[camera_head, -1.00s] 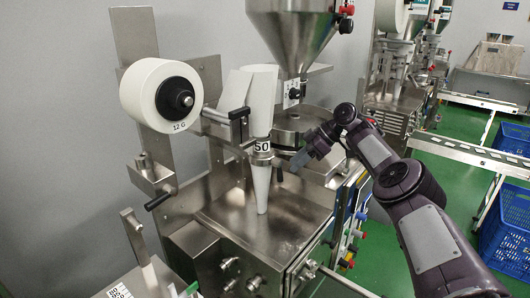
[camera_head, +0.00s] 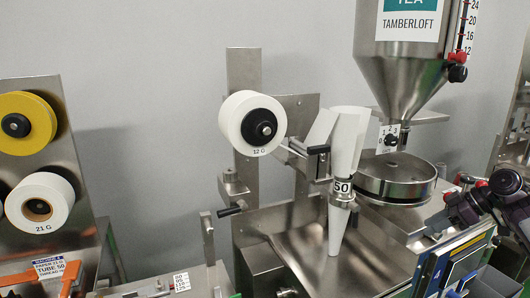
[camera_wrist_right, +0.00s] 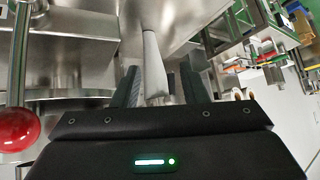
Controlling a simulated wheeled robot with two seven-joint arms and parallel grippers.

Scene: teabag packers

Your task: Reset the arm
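My right gripper (camera_head: 442,216) is at the right of the head view, beside the round steel drum (camera_head: 396,178) of the tea packing machine; its fingertips are small and hard to make out there. In the right wrist view my right gripper (camera_wrist_right: 160,86) shows two dark fingers standing apart. A grey tapering bar (camera_wrist_right: 153,68) shows between them; I cannot tell whether it touches them. My left gripper is not in view.
A second machine with a yellow roll (camera_head: 38,110) is at far left. A red knob (camera_wrist_right: 15,130) is close in the wrist view.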

